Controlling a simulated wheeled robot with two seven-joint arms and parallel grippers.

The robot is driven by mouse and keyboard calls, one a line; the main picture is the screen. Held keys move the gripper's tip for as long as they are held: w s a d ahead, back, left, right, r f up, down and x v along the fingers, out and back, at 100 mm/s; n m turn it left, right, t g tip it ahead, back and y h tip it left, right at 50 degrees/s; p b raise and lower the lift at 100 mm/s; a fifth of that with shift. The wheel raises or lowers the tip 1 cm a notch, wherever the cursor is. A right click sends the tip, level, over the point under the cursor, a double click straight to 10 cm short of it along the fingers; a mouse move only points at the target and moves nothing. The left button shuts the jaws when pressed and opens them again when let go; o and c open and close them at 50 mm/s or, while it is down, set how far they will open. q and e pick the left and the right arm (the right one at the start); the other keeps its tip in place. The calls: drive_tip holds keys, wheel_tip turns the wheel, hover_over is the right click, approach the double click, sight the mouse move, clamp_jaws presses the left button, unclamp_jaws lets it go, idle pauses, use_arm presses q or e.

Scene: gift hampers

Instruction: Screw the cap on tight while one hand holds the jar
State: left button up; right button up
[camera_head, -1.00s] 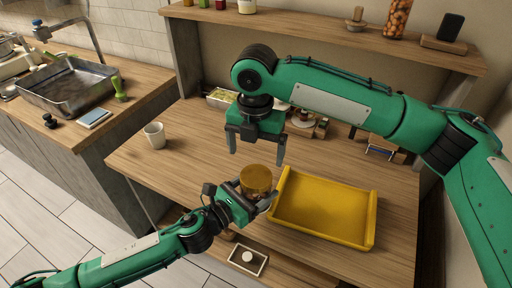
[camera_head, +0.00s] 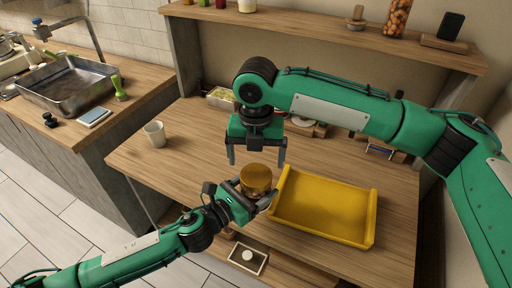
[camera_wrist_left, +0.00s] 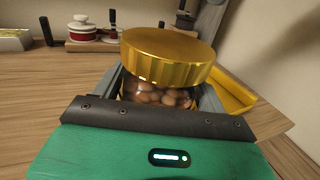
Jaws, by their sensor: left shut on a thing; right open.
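The jar (camera_wrist_left: 158,97) is clear, holds round brown things, and stands at the front of the wooden table. My left gripper (camera_head: 254,200) is shut on the jar's body from the front left. The wide gold cap (camera_head: 256,178) sits on top of the jar; in the left wrist view the cap (camera_wrist_left: 165,55) looks slightly tilted, but I cannot tell whether it is threaded. My right gripper (camera_head: 257,160) points down, open and empty, just above and behind the cap, with its two fingers apart and clear of it.
A yellow tray (camera_head: 318,235) stands close to the right of the jar. A white cup (camera_head: 154,134) stands at the table's left. A red-and-white pot (camera_wrist_left: 82,30) is at the back. The table's left middle is free.

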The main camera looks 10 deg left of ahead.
sight(256, 174)
drive_tip(key=shift+f, duration=2.6)
drive_tip(key=c, duration=1.1)
drive_tip(key=shift+o, duration=0.2)
drive_tip(key=m, duration=0.7)
drive_tip(key=shift+m, duration=0.4)
drive_tip(key=m, duration=2)
drive_tip(key=o, duration=1.2)
drive_tip(key=shift+c, duration=0.2)
